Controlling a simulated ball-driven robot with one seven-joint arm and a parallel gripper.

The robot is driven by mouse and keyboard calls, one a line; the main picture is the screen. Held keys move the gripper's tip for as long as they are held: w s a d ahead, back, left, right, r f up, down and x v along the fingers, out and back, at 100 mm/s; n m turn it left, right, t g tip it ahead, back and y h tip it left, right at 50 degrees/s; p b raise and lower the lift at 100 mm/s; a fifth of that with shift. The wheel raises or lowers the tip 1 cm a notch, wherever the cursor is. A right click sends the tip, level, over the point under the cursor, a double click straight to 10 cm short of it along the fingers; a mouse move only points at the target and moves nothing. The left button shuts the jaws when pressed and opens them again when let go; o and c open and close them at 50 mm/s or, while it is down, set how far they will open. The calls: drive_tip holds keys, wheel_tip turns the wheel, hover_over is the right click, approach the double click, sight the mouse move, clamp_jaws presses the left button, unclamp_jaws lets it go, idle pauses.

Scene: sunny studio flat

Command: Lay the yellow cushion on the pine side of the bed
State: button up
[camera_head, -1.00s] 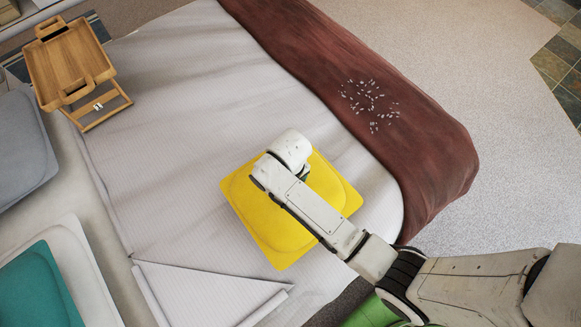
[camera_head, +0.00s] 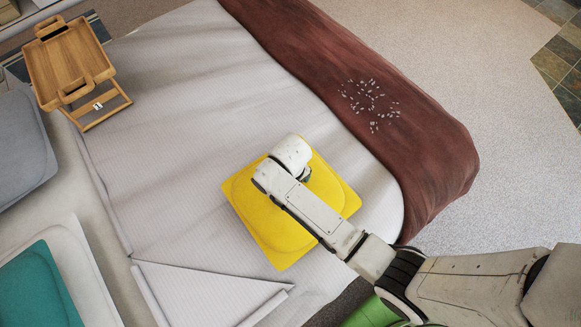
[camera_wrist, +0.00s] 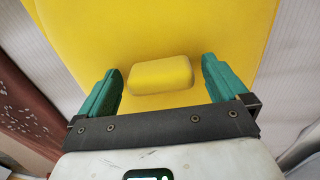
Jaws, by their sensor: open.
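The yellow cushion (camera_head: 265,222) lies flat on the pale bed (camera_head: 200,110), near its lower edge and the brown throw. In the wrist view the cushion (camera_wrist: 150,25) fills the middle, with a raised yellow block (camera_wrist: 160,76) on its top. My gripper (camera_wrist: 160,68) is open, with one green finger on each side of the block and a gap to each. In the head view my wrist covers part of the cushion and hides most of the gripper. No side of the bed is clearly marked as pine.
A wooden tray table (camera_head: 68,65) stands at the upper left of the bed. A brown throw (camera_head: 350,90) with small white marks crosses the bed's right end. Grey (camera_head: 20,140) and teal (camera_head: 40,290) pillows lie at the left. The bed's middle is clear.

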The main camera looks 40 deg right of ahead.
drive_tip(key=shift+r, duration=0.1)
wheel_tip(320, 180, up, 12)
drive_tip(key=shift+p, duration=0.3)
drive_tip(key=s+d+r, duration=0.1)
drive_tip(key=s+d, duration=0.3)
drive_tip(key=s, duration=0.4)
drive_tip(key=s+d+r+t, duration=0.1)
drive_tip(key=s+d, duration=0.3)
drive_tip(key=s, duration=0.4)
drive_tip(key=shift+s+m, duration=0.15)
drive_tip(key=shift+m, duration=0.25)
drive_tip(key=shift+a, duration=0.1)
